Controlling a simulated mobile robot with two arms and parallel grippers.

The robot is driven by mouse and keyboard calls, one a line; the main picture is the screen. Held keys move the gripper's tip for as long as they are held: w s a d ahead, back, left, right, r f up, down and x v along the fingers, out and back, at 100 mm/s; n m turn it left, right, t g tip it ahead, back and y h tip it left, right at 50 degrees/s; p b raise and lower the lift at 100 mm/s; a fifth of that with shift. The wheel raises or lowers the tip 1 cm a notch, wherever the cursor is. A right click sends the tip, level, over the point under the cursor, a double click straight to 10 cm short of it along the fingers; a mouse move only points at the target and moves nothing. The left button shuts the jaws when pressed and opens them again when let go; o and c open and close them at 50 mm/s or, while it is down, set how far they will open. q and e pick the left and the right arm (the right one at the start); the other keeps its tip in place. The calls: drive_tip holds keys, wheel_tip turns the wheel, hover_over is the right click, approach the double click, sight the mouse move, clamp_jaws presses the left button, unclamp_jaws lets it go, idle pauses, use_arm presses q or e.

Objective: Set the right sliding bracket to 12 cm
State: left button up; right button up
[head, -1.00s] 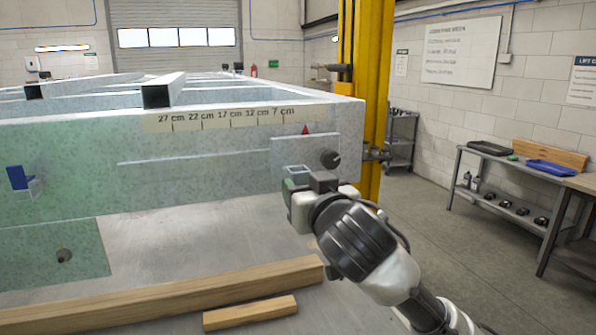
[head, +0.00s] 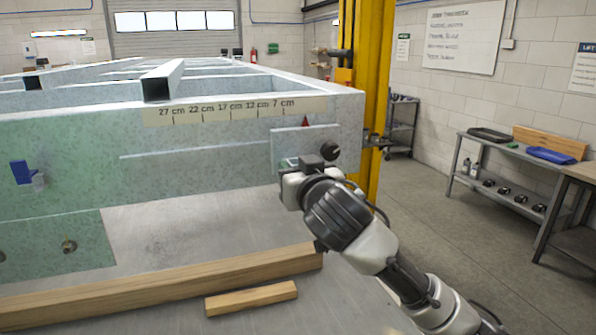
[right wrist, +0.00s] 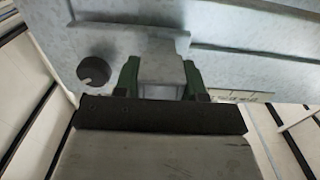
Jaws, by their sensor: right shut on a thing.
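The right sliding bracket (head: 309,136) is a pale plate on the right end of the trailer's front beam (head: 215,140). Its red pointer (head: 305,121) stands just right of the "7 cm" label on the scale (head: 235,108). A dark round knob (head: 330,151) sits on the plate and also shows in the right wrist view (right wrist: 94,71). My right gripper (head: 289,164) is at the bracket's lower left. In the right wrist view its green fingers are shut on the bracket's grey block handle (right wrist: 160,68). My left gripper is not in view.
A horizontal slot line (head: 195,154) runs along the beam left of the bracket. A blue piece (head: 21,172) is on the beam at far left. Wooden beams (head: 190,281) lie below. A yellow post (head: 368,90) stands just behind the bracket's right side.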

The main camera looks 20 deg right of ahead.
drive_tip(key=a, duration=0.9)
drive_tip(key=shift+s, duration=0.15)
clamp_jaws()
drive_tip(key=o, duration=1)
unclamp_jaws()
drive_tip(key=s+b, duration=0.4)
drive_tip(key=s, duration=0.6)
drive_tip(key=shift+s+d+b, duration=0.25)
drive_tip(key=shift+s+b, duration=0.1)
drive_tip(key=shift+s, duration=0.05)
